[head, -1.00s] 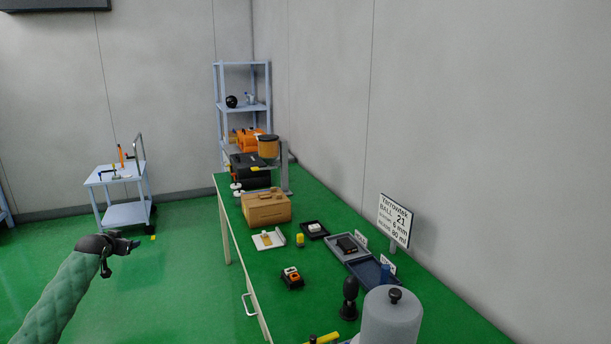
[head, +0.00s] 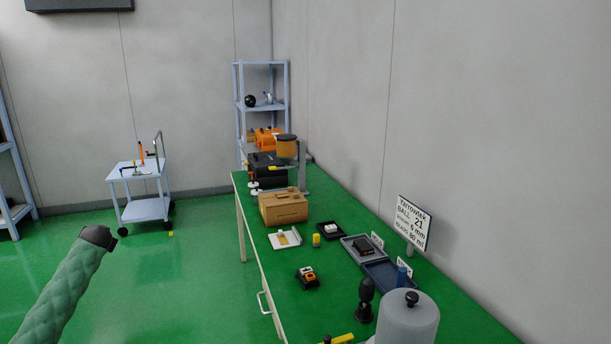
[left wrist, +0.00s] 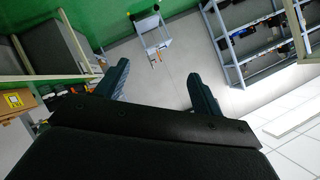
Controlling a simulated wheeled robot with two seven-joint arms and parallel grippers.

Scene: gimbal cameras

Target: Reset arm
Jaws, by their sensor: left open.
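My left arm comes into the head view at the lower left in a green quilted sleeve. It ends in a dark wrist (head: 98,238) held over the open green floor, well left of the bench. The fingers do not show clearly there. In the left wrist view my left gripper (left wrist: 160,82) has its two dark fingers spread wide apart with nothing between them. My right gripper is in neither view.
A green-topped bench (head: 338,292) along the right wall carries a cardboard box (head: 284,207), trays, a sign (head: 413,224) and a grey cylinder (head: 407,322). A trolley (head: 146,208) stands on the floor at the back left. Floor around the left hand is clear.

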